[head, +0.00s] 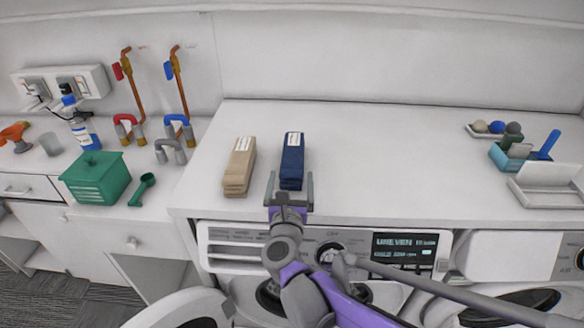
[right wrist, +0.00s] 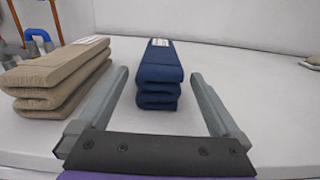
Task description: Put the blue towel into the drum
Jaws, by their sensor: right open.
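A folded blue towel (head: 292,163) with a white label lies on the white counter above the washers. It also shows in the right wrist view (right wrist: 159,82), ahead of and between the fingers. My right gripper (head: 290,187) is open and empty at the near end of the blue towel, its fingers to either side. The machine below the counter has its round door (head: 185,309) swung open at the lower left. Its drum opening (head: 268,298) is partly hidden behind my right arm. My left gripper is not in view.
A folded beige towel (head: 239,167) lies close to the left of the blue one and near my left finger in the right wrist view (right wrist: 58,78). A green box (head: 96,178) stands farther left. A blue caddy (head: 517,156) and white tray (head: 548,190) stand right. The counter between is clear.

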